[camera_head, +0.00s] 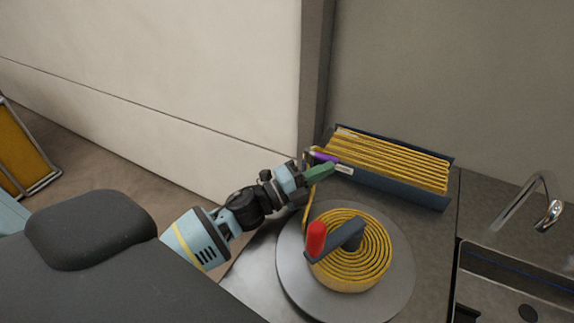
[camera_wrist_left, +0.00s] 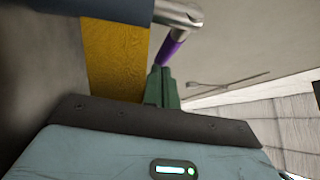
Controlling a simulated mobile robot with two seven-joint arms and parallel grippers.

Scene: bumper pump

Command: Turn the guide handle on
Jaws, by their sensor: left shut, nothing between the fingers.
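The guide handle (camera_head: 323,156) is a short purple grip at the left end of the dark tray, near the wall corner. In the left wrist view the purple handle (camera_wrist_left: 170,48) joins a grey metal arm (camera_wrist_left: 176,13) at the top. My left gripper (camera_head: 331,170) has green fingers that are together with nothing between them. It is right beside the handle. In the left wrist view the fingertips (camera_wrist_left: 162,74) are at the lower end of the purple grip; I cannot tell whether they touch it. My right gripper is not in view.
A round grey turntable (camera_head: 292,262) holds a coiled yellow strip (camera_head: 372,262) and a crank with a red knob (camera_head: 316,239), close below my left gripper. The dark tray (camera_head: 425,196) holds yellow strip rows. A sink with a tap (camera_head: 548,214) is at the right.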

